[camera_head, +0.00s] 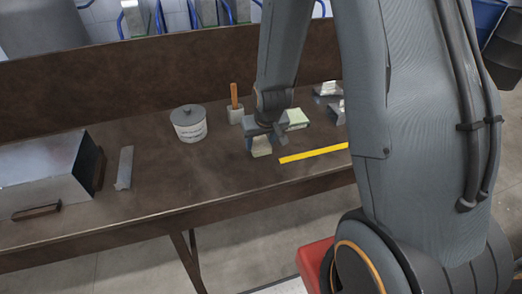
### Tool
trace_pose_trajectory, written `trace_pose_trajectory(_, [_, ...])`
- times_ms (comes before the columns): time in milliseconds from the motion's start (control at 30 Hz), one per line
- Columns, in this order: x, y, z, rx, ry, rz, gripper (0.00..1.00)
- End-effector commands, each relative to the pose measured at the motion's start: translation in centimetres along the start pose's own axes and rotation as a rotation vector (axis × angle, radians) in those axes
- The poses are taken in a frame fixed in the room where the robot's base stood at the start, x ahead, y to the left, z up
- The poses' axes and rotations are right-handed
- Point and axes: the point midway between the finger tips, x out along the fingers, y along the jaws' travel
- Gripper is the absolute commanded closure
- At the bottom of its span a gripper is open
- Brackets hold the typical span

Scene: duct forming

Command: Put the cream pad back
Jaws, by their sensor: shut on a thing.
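My gripper (261,137) points down over the brown workbench and is shut on a small cream pad (262,148). The pad shows below the fingers, close to the bench top; I cannot tell whether it touches the bench. My wrist and fingers hide its upper part. A second block, pale greenish with a lighter side (297,119), lies just behind and to the right of my gripper.
A yellow strip (313,154) lies right of the pad, near the front edge. Behind left stand a lidded grey pot (189,123) and an orange-handled tool (235,105). A metal duct (50,174) and metal strip (125,168) lie left. The bench's front middle is clear.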

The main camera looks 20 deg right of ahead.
Motion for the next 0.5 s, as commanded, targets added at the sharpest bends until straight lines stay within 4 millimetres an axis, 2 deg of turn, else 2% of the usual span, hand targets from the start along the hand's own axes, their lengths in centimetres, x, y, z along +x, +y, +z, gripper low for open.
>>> trace_pose_trajectory(167, [0.9,0.1,0.4,0.001,0.000,0.001,0.74])
trace_pose_trajectory(500, [3.8,0.2,1.6,0.003,0.000,0.001,0.74])
